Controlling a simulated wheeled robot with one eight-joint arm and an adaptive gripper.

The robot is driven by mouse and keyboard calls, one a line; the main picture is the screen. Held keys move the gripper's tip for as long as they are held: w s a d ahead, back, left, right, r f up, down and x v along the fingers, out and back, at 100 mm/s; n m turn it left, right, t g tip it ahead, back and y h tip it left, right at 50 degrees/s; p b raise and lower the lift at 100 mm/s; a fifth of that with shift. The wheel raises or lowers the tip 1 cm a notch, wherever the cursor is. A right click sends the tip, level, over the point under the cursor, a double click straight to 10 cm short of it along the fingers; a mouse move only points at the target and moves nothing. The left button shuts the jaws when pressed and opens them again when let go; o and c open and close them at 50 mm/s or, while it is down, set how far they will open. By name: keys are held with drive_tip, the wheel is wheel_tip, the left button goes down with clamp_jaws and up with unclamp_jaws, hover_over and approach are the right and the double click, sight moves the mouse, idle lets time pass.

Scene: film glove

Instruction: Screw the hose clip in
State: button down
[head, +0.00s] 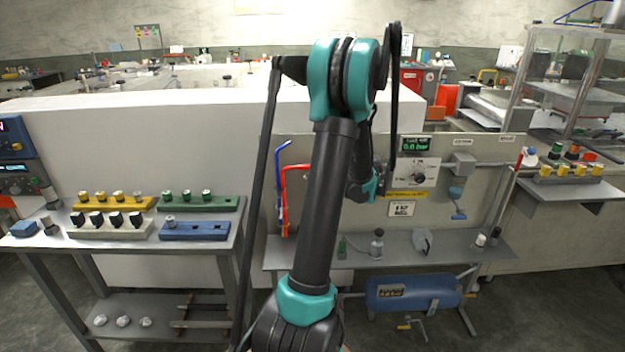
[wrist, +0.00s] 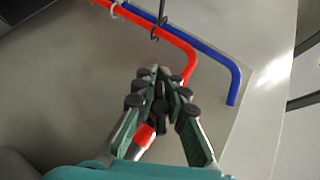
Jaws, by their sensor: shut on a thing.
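My gripper (wrist: 158,90) shows in the wrist view, with its dark green fingers drawn together in front of the red hose (wrist: 180,45). It is shut on a small dark part (wrist: 160,118), mostly hidden between the fingers; I cannot tell whether this is the hose clip or its screw. The red hose bends and runs down behind the fingers, and its red end shows again below them. A dark ring (wrist: 155,34) and a pale ring (wrist: 115,9) sit at the hoses higher up.
A blue hose (wrist: 215,58) runs beside the red one and bends down to its right. In the head view the hoses stand at the left of a panel (head: 470,205) above a grey shelf (head: 310,250). A side table (head: 60,243) with coloured blocks stands at left.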

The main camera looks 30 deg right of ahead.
drive_tip(key=shift+r+m+t+y, duration=0.5)
drive_tip(key=shift+m+t, duration=0.5)
drive_tip(key=shift+t, duration=0.3)
drive_tip(key=shift+r+m+t+y, duration=0.45)
drive_tip(key=shift+m+t+y, duration=0.2)
drive_tip(key=shift+m+t, duration=0.5)
drive_tip(key=shift+r+m+t+y, duration=0.5)
drive_tip(key=shift+m+t, duration=0.35)
drive_tip(key=shift+t, duration=0.6)
drive_tip(key=c, duration=1.5)
unclamp_jaws()
